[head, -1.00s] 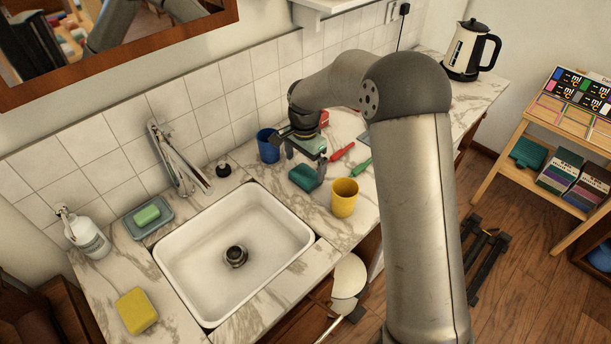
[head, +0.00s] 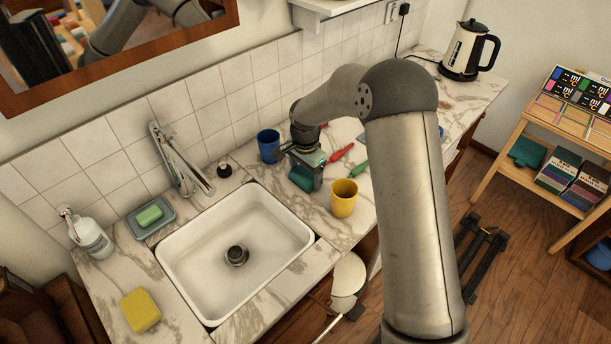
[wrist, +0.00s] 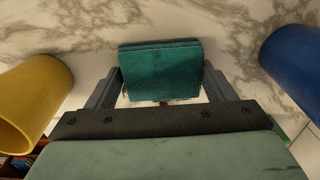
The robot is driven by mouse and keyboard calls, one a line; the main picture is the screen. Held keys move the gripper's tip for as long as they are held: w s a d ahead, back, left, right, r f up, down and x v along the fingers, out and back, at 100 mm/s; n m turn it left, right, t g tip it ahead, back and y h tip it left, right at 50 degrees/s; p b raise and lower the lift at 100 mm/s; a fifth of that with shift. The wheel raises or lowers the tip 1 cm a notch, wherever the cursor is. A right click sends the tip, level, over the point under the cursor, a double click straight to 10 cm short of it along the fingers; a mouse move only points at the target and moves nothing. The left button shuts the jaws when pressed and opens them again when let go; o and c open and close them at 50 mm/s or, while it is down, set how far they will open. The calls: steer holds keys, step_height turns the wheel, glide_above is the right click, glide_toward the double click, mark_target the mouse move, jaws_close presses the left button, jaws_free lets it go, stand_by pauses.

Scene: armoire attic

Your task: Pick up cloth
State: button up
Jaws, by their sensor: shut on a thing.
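The cloth (head: 301,178) is a folded teal-green block on the marble counter, right of the sink. My gripper (head: 305,184) is over it, pointing down, between the blue cup and the yellow cup. In the wrist view the cloth (wrist: 161,68) sits between the two dark fingers of my gripper (wrist: 162,90), which are shut on its sides. The cloth's lower edge shows uneven white and a bit of red behind it. I cannot tell whether it is clear of the counter.
A yellow cup (head: 343,198) stands close in front and a blue cup (head: 268,146) close behind. Red (head: 342,152) and green (head: 360,169) handled tools lie to the right. The white sink (head: 195,281) is at the left. A kettle (head: 469,50) stands at the far end.

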steer(key=shift+r, duration=0.1)
steer(key=shift+r, duration=0.2)
step_height(320, 180, up, 2)
steer(key=shift+b, duration=0.35)
steer(key=s+r, duration=0.1)
steer(key=s+r+b, duration=0.1)
steer(key=r, duration=0.1)
steer(key=s+d+r+b, duration=0.1)
steer(key=s+r, duration=0.1)
steer(key=shift+d+r, duration=0.1)
steer(key=shift+r, duration=0.1)
steer(key=s+d+r+b, duration=0.2)
steer(key=s+r, duration=0.3)
steer(key=s, duration=0.4)
steer(key=shift+s+d, duration=0.25)
steer(key=shift+d, duration=0.1)
